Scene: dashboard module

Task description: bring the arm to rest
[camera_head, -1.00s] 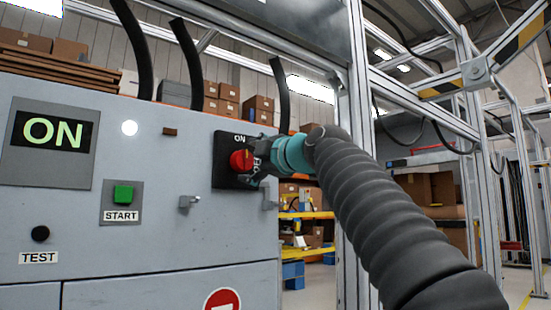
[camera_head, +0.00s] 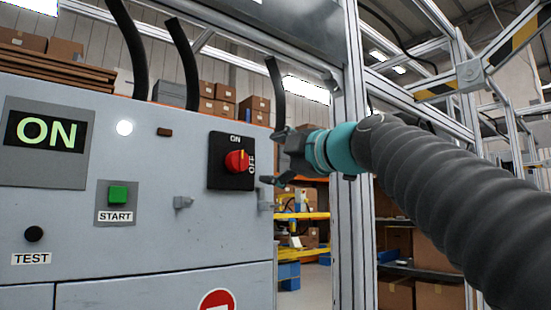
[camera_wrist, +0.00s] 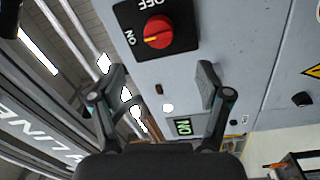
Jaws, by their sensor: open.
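My gripper (camera_head: 270,166) is at the right edge of the grey panel in the head view, clear of the red rotary knob (camera_head: 237,161). The knob sits on a black switch plate (camera_head: 217,180) marked ON and OFF. In the wrist view my gripper (camera_wrist: 160,85) has its two fingers spread wide with nothing between them. The knob (camera_wrist: 158,31) shows beyond the fingertips in the wrist view, apart from them. The display (camera_head: 46,132) on the panel reads ON in green. A white round lamp (camera_head: 125,128) is lit beside it.
The panel also has a green START button (camera_head: 118,194), a black TEST knob (camera_head: 34,234) and a small grey latch (camera_head: 182,202). A metal frame post (camera_head: 351,230) stands close behind my arm. Shelves with boxes (camera_head: 437,262) are farther back.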

